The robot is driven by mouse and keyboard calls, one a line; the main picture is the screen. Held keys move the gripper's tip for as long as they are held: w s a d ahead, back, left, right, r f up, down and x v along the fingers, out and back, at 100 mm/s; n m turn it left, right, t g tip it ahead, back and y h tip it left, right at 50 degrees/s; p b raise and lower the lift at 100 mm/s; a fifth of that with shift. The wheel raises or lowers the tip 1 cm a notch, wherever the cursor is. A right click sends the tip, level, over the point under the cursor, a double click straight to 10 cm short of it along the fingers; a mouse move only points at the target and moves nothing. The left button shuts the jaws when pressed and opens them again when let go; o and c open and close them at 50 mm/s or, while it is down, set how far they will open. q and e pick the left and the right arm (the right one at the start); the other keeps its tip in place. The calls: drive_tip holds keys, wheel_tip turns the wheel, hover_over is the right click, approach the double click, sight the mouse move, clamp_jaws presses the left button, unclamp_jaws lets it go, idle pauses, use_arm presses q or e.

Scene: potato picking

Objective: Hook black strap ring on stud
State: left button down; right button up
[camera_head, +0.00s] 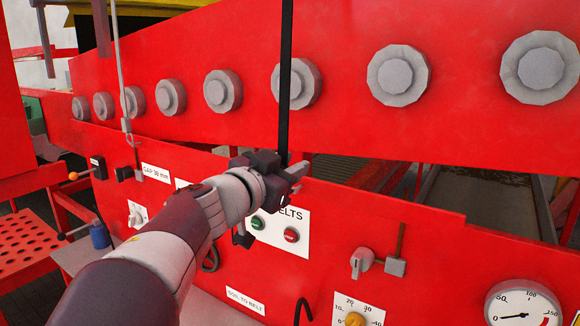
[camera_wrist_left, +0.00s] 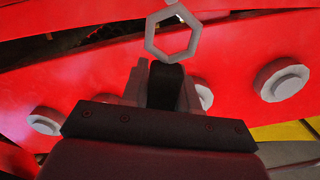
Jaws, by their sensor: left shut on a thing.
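A black strap (camera_head: 286,85) hangs straight down in front of the red panel in the head view and ends at my left gripper (camera_head: 296,172). The left gripper is shut on the strap; in the left wrist view the black strap (camera_wrist_left: 165,85) lies between its fingers. A grey six-sided ring (camera_wrist_left: 149,36) shows just beyond the fingertips in that view. A small grey piece (camera_wrist_left: 172,2) shows above the ring at the picture edge; I cannot tell whether they touch. I cannot single out the stud. My right gripper is not in view.
Several grey round bosses (camera_head: 398,75) line the upper red panel (camera_head: 450,130). Below, a white label with green and red buttons (camera_head: 291,235) sits partly behind my arm.

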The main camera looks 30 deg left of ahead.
use_arm(q)
drive_tip(key=w, duration=0.1)
drive_tip(key=w+f, duration=0.1)
drive_tip(key=w, duration=0.1)
drive_tip(key=w+f+b, duration=0.1)
drive_tip(key=w, duration=0.1)
drive_tip(key=shift+w, duration=0.2)
idle(0.3)
drive_tip(key=shift+r+p, duration=0.1)
drive_tip(key=shift+p, duration=0.2)
idle(0.4)
drive_tip(key=shift+w, duration=0.1)
idle(0.4)
drive_tip(key=shift+w+p, duration=0.3)
drive_tip(key=shift+w, duration=0.9)
